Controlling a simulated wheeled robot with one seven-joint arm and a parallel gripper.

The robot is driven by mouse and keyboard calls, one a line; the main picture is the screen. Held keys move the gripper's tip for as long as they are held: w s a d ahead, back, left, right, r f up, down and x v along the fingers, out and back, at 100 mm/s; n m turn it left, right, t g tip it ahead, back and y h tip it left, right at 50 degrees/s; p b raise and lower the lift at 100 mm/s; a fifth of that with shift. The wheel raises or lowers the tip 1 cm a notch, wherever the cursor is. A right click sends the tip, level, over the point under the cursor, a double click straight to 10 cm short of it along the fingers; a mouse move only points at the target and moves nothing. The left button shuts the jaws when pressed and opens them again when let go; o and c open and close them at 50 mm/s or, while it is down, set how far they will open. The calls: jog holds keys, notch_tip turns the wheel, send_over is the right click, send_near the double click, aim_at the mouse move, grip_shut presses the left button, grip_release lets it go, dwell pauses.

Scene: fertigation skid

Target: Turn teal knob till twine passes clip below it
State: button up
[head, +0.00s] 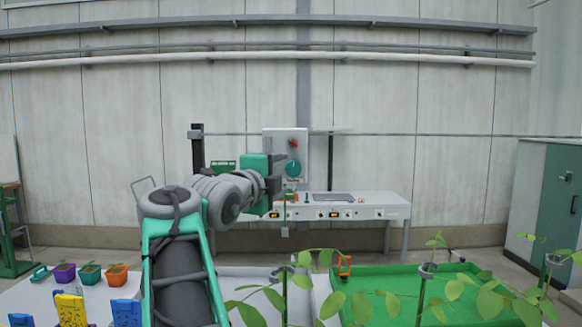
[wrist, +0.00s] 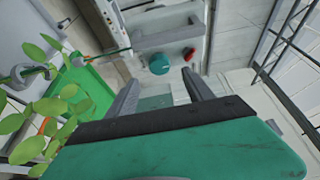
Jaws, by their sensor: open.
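The teal knob (head: 293,169) is on an upright pale panel (head: 299,136), below a red knob (head: 293,143). In the wrist view the teal knob (wrist: 159,65) shows beyond and between my fingers, with the red knob (wrist: 189,53) to its right. My gripper (head: 281,172) is open and empty, just left of the teal knob in the head view; it also shows in the wrist view (wrist: 158,77). It appears apart from the knob. A thin line, perhaps the twine, hangs below the panel to a small pale block (head: 285,231). I cannot make out the clip.
A white bench (head: 376,210) with small displays stands below the panel. Leafy plants (head: 362,303) and a green tray (head: 392,281) fill the front right. Small coloured pots (head: 90,274) stand at the front left. A green cabinet (head: 552,197) stands at right.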

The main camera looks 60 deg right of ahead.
aim_at(292, 169)
jog(key=d+p, duration=0.1)
jog(key=d, duration=0.1)
jog(key=d+p, duration=0.1)
jog(key=d, duration=0.2)
jog(key=d+p, duration=0.1)
jog(key=d, duration=0.1)
jog(key=shift+w+d, duration=0.3)
jog(key=shift+w, duration=0.05)
jog(key=shift+a, duration=0.1)
jog(key=shift+c, duration=0.2)
